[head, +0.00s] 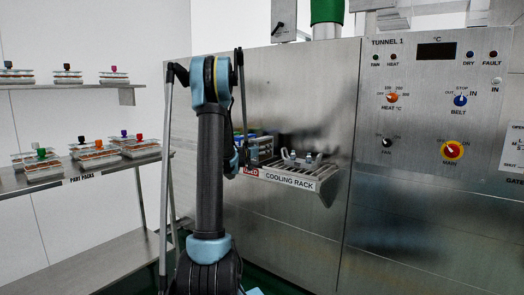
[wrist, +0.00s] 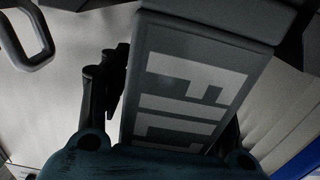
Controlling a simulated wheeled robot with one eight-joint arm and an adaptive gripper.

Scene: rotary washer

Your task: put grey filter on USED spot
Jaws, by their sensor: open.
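A grey filter (wrist: 200,85) with pale block letters beginning "FIL" fills the middle of the wrist view. My gripper (wrist: 165,90) is open, with dark fingers at the filter's left and right sides. The right finger is mostly hidden, and I cannot tell whether either finger touches the filter. In the head view my gripper (head: 240,160) is at the left end of the cooling rack (head: 320,184), close to the red USED label (head: 250,171). My arm hides part of that end, so the filter's seat on the USED spot cannot be made out.
A metal fixture (head: 301,158) with upright parts stands on the rack, right of my gripper. Part packs (head: 100,155) sit on the left shelf. The TUNNEL 1 control panel (head: 437,100) is at right. A dark handle (wrist: 35,55) shows at the wrist view's upper left.

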